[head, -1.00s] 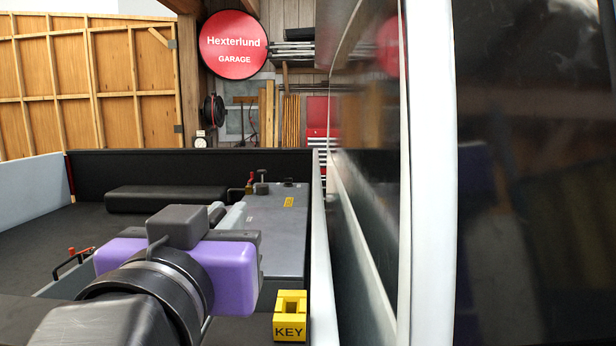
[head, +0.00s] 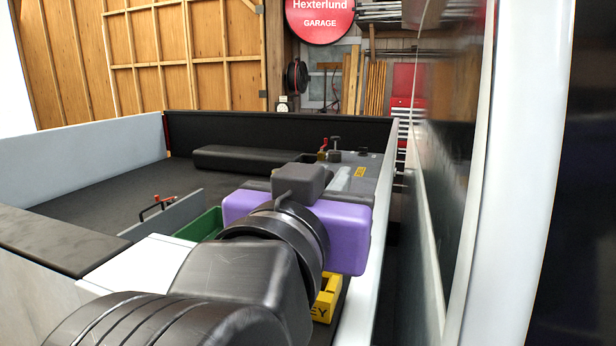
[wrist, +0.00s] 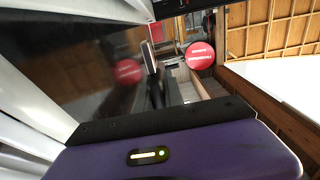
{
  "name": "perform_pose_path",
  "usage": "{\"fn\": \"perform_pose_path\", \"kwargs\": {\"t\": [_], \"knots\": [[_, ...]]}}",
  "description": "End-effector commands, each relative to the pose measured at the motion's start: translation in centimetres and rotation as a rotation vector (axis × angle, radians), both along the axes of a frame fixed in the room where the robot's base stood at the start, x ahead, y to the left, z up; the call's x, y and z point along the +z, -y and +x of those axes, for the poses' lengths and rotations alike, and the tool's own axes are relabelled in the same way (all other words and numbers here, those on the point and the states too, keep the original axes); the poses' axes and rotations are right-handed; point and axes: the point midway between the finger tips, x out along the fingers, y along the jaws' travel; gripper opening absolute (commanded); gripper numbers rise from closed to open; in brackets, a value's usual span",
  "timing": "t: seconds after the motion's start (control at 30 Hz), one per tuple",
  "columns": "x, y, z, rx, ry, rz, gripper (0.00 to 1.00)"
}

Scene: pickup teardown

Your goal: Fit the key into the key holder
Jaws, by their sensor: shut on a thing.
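The key holder (head: 328,296) is a yellow block marked KEY. In the head view it stands at the bottom, right of centre, partly hidden behind my arm. My gripper's purple body (head: 345,235) is in front of and above it, with its fingers hidden there. In the wrist view my gripper (wrist: 155,90) shows as a thin dark upright piece beyond the purple housing, shut. A narrow silvery strip (wrist: 149,57) at its tip appears to be the key, small and hard to make out. The key and holder look apart, but their contact is hidden.
The truck bed's pale side wall (head: 370,285) runs close along my gripper's right, beside a tall glossy panel (head: 440,200). The dark bed floor (head: 110,185) is mostly clear.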

Motion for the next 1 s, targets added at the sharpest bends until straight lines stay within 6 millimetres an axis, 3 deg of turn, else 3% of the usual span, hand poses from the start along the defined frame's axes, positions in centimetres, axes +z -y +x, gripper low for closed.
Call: {"fn": "perform_pose_path", "kwargs": {"t": [1.0], "knots": [[-6.7,0.0,0.0,0.0,-0.001,0.0,0.0]]}}
